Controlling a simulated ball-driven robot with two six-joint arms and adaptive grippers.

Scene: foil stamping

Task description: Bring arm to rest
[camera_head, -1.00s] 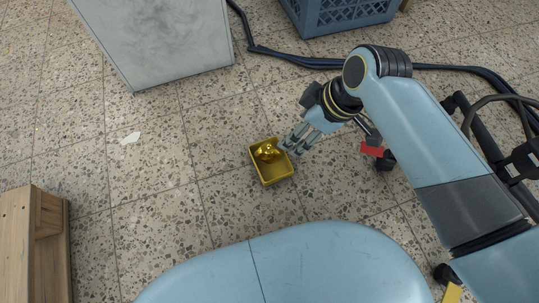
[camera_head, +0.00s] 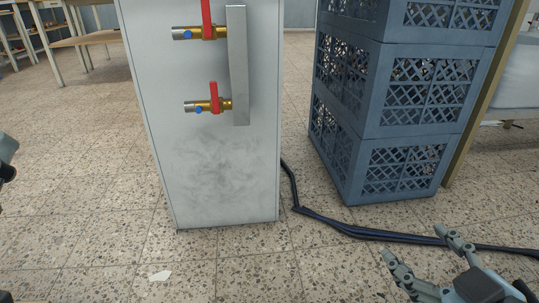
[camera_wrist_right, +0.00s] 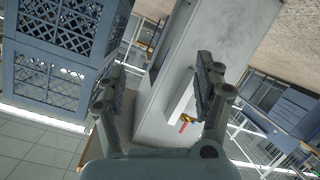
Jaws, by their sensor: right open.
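My right gripper (camera_head: 420,247) is at the lower right of the head view. Its two fingers are spread apart with nothing between them, above the tiled floor. In the right wrist view my right gripper (camera_wrist_right: 160,82) also shows open and empty, its fingers on either side of the white cabinet in the background. My left gripper does not show; only a small blue and dark piece is cut off at the left edge of the head view.
A white cabinet (camera_head: 210,160) with red-handled valves (camera_head: 213,98) stands ahead. Stacked blue crates (camera_head: 400,110) stand to its right. A dark cable (camera_head: 350,229) runs along the floor between them and my right gripper.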

